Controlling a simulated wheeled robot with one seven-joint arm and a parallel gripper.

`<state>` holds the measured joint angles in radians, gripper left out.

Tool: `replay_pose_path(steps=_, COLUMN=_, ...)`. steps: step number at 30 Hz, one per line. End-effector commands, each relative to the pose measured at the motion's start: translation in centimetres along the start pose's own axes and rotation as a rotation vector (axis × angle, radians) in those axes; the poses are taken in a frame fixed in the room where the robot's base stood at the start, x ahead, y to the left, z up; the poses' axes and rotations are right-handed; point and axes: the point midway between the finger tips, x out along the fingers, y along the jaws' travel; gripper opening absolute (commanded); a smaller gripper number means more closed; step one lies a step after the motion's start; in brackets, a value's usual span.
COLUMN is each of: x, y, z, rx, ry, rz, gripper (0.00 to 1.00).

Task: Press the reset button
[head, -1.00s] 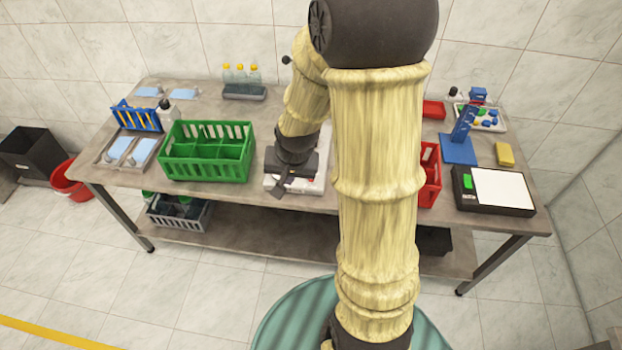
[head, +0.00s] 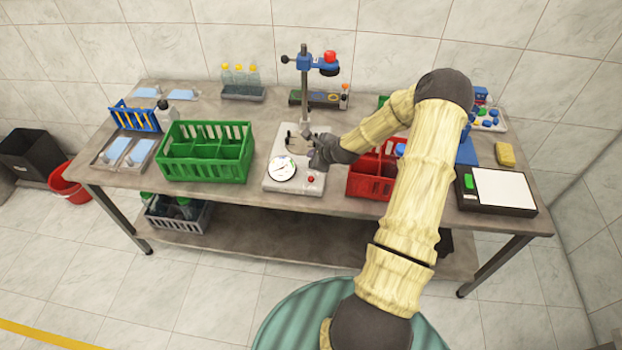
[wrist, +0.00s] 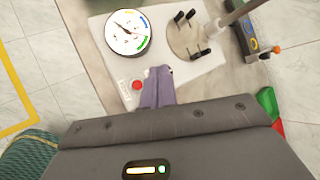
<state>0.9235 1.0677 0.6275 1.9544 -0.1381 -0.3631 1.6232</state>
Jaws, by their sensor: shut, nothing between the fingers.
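The reset button (head: 311,180) is a small red dome at the front right corner of a white base plate (head: 273,184). In the wrist view the red button (wrist: 137,86) lies just left of my fingertips, with a small label beside it. My gripper (head: 314,163) is over the right side of the plate, behind the button in the head view. Its fingers (wrist: 158,75) are together and empty. The button is uncovered in both views; the height of the fingertips above the plate is hard to tell.
A round dial (head: 282,167) sits left of the button. A green crate (head: 205,170) is at left, a red crate (head: 370,183) at right.

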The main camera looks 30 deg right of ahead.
Motion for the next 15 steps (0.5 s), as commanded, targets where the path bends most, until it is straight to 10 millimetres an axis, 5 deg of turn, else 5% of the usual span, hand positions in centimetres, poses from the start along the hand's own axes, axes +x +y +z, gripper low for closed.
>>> replay_pose_path(steps=15, x=1.5, y=1.2, z=-1.2, rx=-0.005, ry=0.002, rz=0.003, gripper=0.00)
